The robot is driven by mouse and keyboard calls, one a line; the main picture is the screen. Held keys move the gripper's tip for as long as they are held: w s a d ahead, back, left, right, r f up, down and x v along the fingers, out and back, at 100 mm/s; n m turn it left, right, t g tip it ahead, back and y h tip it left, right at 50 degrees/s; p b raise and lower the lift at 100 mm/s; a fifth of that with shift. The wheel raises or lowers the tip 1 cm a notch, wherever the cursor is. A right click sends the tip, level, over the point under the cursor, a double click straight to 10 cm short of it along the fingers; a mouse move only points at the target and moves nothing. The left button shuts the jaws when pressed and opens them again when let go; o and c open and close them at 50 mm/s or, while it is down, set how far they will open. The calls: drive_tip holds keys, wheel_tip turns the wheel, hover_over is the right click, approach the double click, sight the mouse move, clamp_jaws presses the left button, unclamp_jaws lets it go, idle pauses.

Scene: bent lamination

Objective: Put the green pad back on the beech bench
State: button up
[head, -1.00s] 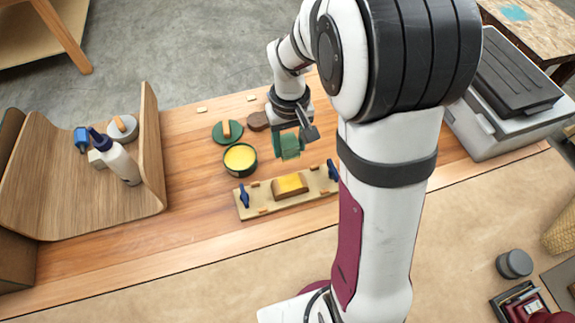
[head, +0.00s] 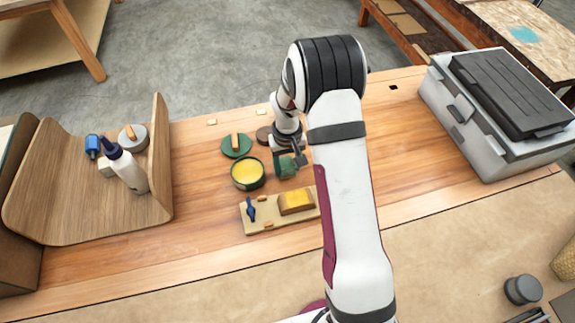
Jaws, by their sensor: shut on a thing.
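The green pad (head: 284,167) is in my gripper (head: 291,160), in the middle of the head view. My gripper is shut on it, and the arm and wrist partly hide the grip. The pad is over the beech bench (head: 200,235), just right of the pot of yellow stuff and behind the jig board. I cannot tell whether it touches the bench top. The bench runs across the view.
A bent wood shell (head: 90,205) stands left, a grey case (head: 490,130) right. Bench between arm and case is clear.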

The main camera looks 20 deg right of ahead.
sight(287, 164)
drive_tip(key=shift+f, duration=0.3)
drive_tip(key=shift+f, duration=0.1)
drive_tip(key=o, duration=1.3)
wheel_tip(287, 164, up, 12)
drive_tip(key=s+a+r+m, duration=0.1)
drive_tip(key=s+a+r, duration=0.1)
drive_tip(key=s+r, duration=0.45)
drive_tip(key=s+a+r+m+y, duration=0.1)
drive_tip(key=s+a+m, duration=0.1)
drive_tip(key=s, duration=0.9)
drive_tip(key=s+a+r+m, duration=0.2)
drive_tip(key=s, duration=0.9)
drive_tip(key=shift+s+r+m+y, duration=0.2)
drive_tip(key=shift+s+m+y, duration=0.1)
drive_tip(key=shift+y, duration=0.1)
